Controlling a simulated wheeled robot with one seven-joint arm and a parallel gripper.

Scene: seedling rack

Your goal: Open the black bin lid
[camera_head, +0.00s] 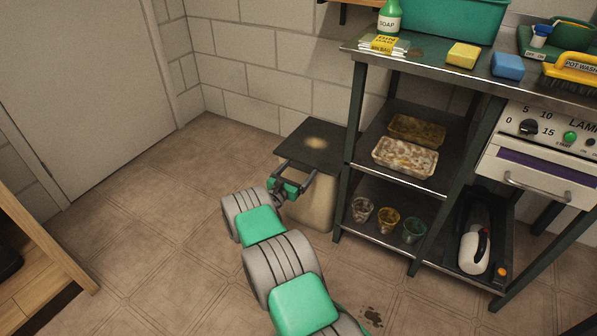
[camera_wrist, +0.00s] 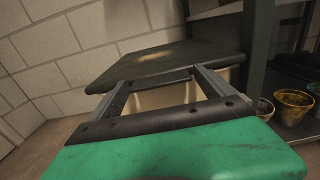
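The black bin lid (camera_head: 318,146) lies flat and shut on a cream bin (camera_head: 312,213), beside the dark metal shelf unit. A pale smudge marks the top of the lid. In the wrist view the lid (camera_wrist: 170,62) is just ahead, with its front edge facing me. My gripper (camera_head: 297,171) is at the front edge of the lid. Its two fingers are spread apart with nothing between them, and their tips (camera_wrist: 160,80) appear at or just under the lid's front edge. I cannot tell whether they touch it. The bin's lower part is partly hidden by my arm.
The shelf unit (camera_head: 346,160) stands close on the right, holding trays (camera_head: 405,157) and several small cups (camera_head: 387,219). A block wall (camera_head: 255,65) is behind the bin. A wooden unit (camera_head: 40,255) is at far left. The tiled floor (camera_head: 150,215) between is clear.

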